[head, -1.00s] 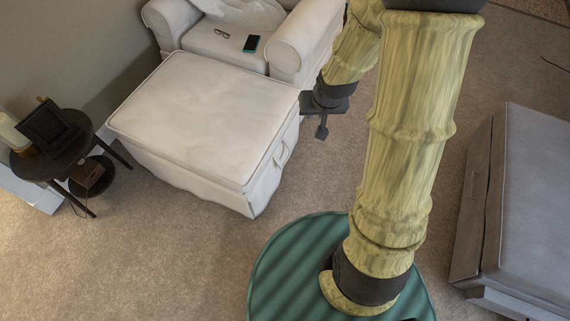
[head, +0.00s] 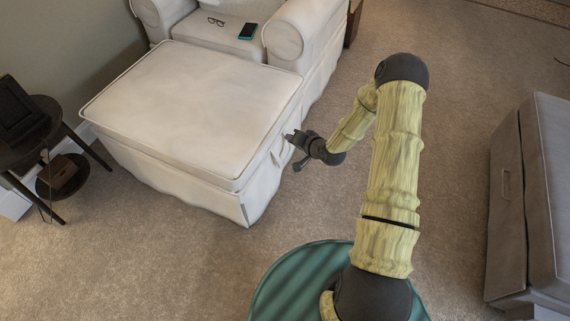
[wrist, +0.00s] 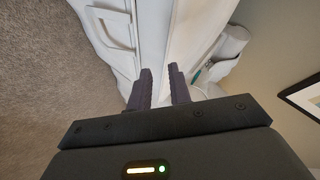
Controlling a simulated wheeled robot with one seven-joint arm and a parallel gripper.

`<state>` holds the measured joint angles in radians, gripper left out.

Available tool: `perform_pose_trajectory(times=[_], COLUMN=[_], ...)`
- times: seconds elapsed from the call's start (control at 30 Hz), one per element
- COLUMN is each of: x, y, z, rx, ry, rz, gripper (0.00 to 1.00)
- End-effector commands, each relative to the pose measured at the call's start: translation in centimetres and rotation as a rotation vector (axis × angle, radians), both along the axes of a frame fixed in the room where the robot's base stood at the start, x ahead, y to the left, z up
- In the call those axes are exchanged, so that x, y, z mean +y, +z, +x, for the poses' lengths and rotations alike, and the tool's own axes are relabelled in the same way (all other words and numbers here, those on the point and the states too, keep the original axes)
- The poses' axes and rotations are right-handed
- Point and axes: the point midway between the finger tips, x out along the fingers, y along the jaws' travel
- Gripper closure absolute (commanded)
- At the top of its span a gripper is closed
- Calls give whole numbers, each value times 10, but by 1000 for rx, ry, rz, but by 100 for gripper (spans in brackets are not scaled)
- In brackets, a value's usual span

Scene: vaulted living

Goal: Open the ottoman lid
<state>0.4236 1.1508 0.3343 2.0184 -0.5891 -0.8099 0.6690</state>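The white, fabric-covered ottoman (head: 190,105) stands left of centre in the head view, its lid down and flat. A handle (head: 281,151) is on its right side below the lid seam. My gripper (head: 290,138) is at that right side, near the lid's edge and the handle. In the wrist view, my gripper (wrist: 160,69) has two dark fingers with a gap between them, pointing at the white ottoman side (wrist: 120,45). Nothing is visibly held. I cannot tell whether the fingertips touch the fabric.
A white armchair (head: 290,40) stands directly behind the ottoman, with glasses (head: 216,21) and a phone (head: 248,31) on its seat. A dark side table (head: 38,145) is at left. A grey upholstered piece (head: 540,190) stands at right. Carpet is clear in front of the ottoman.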

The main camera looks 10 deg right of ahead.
Motion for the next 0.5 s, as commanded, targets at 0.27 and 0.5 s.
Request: perform_pose_trajectory(times=[0.27,0.5], x=[2,-3], y=[-122,-205], z=[10,8], rx=[-101,-202], ry=[-119,-239], rz=[284,538], gripper=[80,80])
